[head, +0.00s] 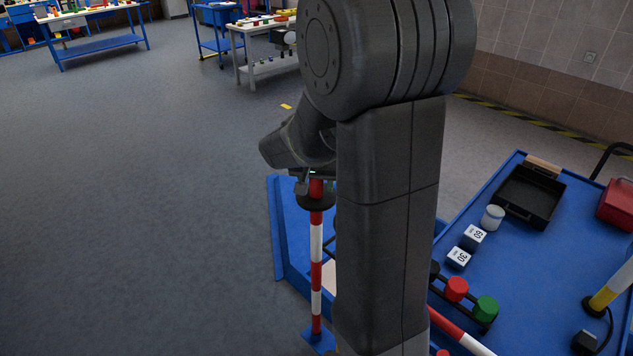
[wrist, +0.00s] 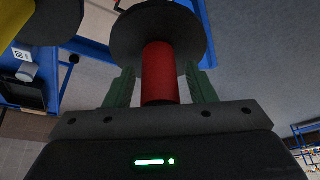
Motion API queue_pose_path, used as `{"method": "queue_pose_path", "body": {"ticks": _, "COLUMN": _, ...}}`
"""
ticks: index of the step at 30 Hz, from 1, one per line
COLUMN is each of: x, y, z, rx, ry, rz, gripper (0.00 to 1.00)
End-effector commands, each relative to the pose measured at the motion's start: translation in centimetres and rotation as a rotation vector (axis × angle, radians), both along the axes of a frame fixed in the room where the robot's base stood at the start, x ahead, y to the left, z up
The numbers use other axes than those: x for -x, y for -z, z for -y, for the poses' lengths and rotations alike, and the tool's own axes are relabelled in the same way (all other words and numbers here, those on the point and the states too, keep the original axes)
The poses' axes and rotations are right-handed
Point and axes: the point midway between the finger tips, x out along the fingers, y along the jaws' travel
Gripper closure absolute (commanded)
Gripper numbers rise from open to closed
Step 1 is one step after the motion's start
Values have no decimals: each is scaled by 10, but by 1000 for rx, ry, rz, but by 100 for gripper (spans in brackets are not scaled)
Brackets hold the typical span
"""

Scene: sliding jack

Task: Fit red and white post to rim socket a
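The red and white post (head: 316,240) stands upright left of my arm in the head view, with a black disc (head: 316,199) near its top. Its lower end meets a small blue bracket (head: 315,339) at the blue rim's corner; whether it sits inside a socket is hidden. Its red top (wrist: 160,75) and the disc (wrist: 155,33) show in the wrist view. My gripper (wrist: 160,82) has one green finger on each side of the red top, with narrow gaps visible, so it looks open around the post. The fingertips are partly hidden in the head view.
My arm covers much of the blue frame. On the blue table at right are a black tray (head: 528,196), a white jar (head: 492,217), two labelled blocks (head: 457,258), red (head: 456,289) and green (head: 484,309) knobs, and another striped bar (head: 462,332). The floor at left is clear.

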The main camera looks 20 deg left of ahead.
Motion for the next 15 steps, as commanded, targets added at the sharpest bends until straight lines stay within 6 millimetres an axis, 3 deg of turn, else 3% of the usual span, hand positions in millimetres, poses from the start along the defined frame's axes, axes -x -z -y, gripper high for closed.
{"method": "queue_pose_path", "body": {"ticks": 1, "x": 0, "y": 0, "z": 0, "rx": 0, "ry": 0, "rz": 0, "gripper": 61}}
{"method": "queue_pose_path", "body": {"ticks": 7, "x": 0, "y": 0, "z": 0, "rx": 0, "ry": 0, "rz": 0, "gripper": 100}}
{"method": "queue_pose_path", "body": {"ticks": 15, "x": 0, "y": -2, "z": -1, "rx": -2, "ry": 0, "rz": 3, "gripper": 100}}
